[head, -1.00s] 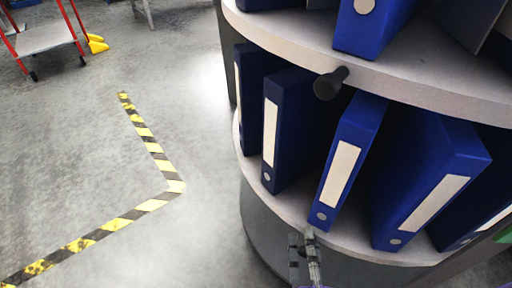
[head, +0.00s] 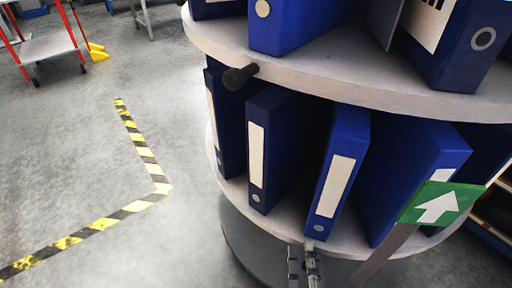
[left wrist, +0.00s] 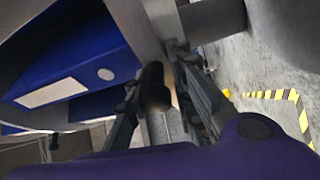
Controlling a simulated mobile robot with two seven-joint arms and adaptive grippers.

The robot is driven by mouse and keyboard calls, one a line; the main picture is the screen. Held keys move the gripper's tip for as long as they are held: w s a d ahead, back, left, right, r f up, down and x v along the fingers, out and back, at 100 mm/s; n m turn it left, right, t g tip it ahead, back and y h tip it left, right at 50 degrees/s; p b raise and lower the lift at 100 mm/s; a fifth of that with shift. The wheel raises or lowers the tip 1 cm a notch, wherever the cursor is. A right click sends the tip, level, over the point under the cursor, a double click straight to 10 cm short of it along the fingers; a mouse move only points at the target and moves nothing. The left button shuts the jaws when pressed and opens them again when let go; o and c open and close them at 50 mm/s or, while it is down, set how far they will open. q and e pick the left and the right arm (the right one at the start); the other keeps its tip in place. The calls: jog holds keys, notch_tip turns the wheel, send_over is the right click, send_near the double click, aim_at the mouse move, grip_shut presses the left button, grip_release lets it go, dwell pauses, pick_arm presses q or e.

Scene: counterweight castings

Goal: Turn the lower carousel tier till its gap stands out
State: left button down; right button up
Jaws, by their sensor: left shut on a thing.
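The lower carousel tier (head: 231,191) is a grey round shelf holding blue binders (head: 340,175) with white labels, several of them upright or leaning. No wide empty slot shows clearly among them from here. My left gripper (head: 303,258) is at the front rim of this tier, low in the head view. In the left wrist view its fingers (left wrist: 157,72) are on both sides of a dark knob (left wrist: 155,92) at the rim, shut on it. My right gripper is not in view.
The upper tier (head: 330,75) carries more binders and a black knob (head: 238,77). A green sign with a white arrow (head: 440,203) stands on a post before the right binders. Yellow-black floor tape (head: 140,150) and a red-framed trolley (head: 45,48) are left; floor between is clear.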

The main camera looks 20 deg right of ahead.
pick_arm(q)
jog(key=shift+d+r, duration=0.35)
jog(key=shift+r, duration=0.2)
jog(key=c, duration=1.8)
grip_release()
jog(key=shift+s, duration=0.1)
jog(key=shift+o, duration=0.7)
jog(key=shift+a+f, duration=0.1)
jog(key=shift+f, duration=0.2)
